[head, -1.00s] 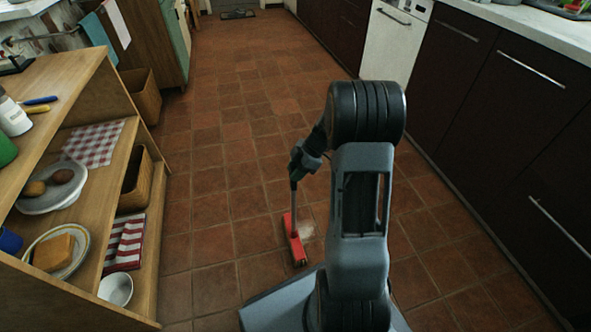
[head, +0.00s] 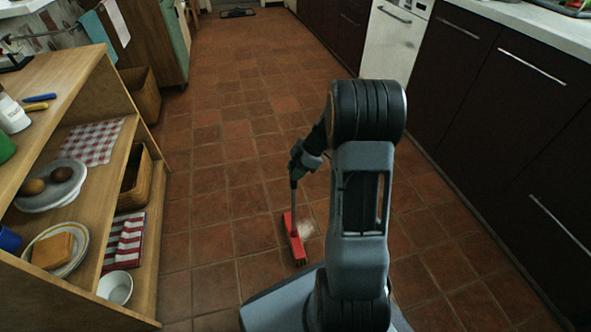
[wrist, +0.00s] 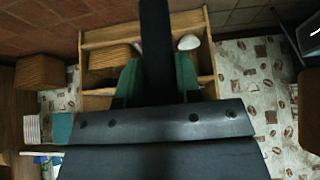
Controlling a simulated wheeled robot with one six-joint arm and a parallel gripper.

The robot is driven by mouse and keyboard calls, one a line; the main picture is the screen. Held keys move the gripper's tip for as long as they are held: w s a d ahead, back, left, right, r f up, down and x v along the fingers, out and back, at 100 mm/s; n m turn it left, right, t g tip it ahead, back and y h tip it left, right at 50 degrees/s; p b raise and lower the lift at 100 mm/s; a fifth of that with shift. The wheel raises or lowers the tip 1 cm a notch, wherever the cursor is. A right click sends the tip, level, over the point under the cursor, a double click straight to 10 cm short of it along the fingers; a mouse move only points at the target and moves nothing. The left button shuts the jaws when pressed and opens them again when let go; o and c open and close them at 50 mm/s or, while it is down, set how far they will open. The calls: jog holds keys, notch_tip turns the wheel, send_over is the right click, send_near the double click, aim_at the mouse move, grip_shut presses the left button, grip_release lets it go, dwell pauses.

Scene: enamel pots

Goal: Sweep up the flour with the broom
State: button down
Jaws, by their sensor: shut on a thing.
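The broom (head: 294,239) has a red head that rests on the tiled floor, ahead of my base. Its short grey handle rises to my gripper (head: 301,164), which is shut on it. The flour (head: 308,228) is a small pale patch on the tiles, just right of the broom head and close against it. My arm hides part of the floor to the right of it. In the wrist view, the green fingers of my gripper (wrist: 157,78) stand on either side of a dark upright bar, likely the broom handle.
A wooden shelf (head: 150,270) with plates, cloths and a small bowl (head: 115,288) stands on the left. Dark cabinets (head: 500,130) and a white dishwasher (head: 394,45) line the right. The tiled floor (head: 230,140) between them is clear.

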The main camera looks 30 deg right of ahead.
jog(key=s+d+b, duration=0.1)
jog(key=s+d, duration=0.1)
jog(key=d, duration=0.9)
jog(key=w+a+b, duration=0.2)
jog(key=a+b, duration=0.1)
jog(key=a, duration=0.8)
jog(key=shift+d+r+p, duration=0.2)
jog(key=shift+r+p, duration=0.8)
jog(key=shift+r, duration=0.8)
